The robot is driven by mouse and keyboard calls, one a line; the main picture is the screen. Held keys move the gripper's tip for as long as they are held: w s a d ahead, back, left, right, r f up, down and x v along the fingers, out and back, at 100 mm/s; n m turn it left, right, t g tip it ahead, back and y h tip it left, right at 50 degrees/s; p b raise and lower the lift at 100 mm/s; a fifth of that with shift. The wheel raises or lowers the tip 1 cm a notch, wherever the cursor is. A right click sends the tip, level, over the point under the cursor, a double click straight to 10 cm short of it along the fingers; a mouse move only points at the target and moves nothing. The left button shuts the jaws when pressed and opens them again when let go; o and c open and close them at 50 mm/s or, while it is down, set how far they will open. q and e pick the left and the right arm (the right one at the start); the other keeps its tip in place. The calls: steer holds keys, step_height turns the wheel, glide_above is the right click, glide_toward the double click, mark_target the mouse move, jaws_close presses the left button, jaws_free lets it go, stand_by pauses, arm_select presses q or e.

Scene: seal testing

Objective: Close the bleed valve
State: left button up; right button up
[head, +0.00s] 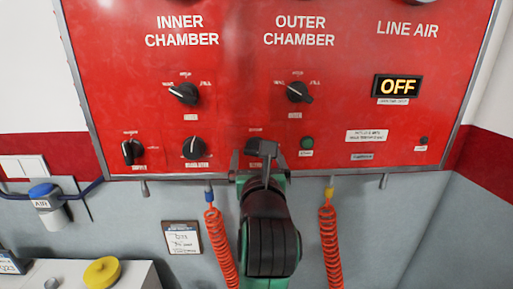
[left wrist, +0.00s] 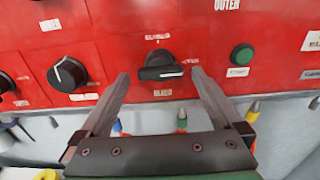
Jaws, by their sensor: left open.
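The bleed valve is a black knob (left wrist: 160,68) on the red panel, with small white labels above and below it. Its handle lies about level in the left wrist view. In the head view the knob (head: 254,147) is partly hidden by my gripper. My left gripper (head: 258,157) is open, at the panel's lower edge. In the left wrist view the two fingers of the gripper (left wrist: 160,78) stand on either side of the knob, apart from it. I cannot tell how far the fingertips are from the panel. My right gripper is not in view.
A regulator knob (head: 193,148) is left of the valve and a green button (head: 307,143) is right of it. Inner (head: 184,93) and outer chamber knobs (head: 299,92) sit above. Orange coiled hoses (head: 330,240) hang below the panel. A display (head: 398,86) reads OFF.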

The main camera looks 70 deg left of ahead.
mark_target(257, 153)
arm_select(q)
steer(key=x, duration=0.3)
steer(key=shift+a, duration=0.15)
steer(key=c, duration=1.3)
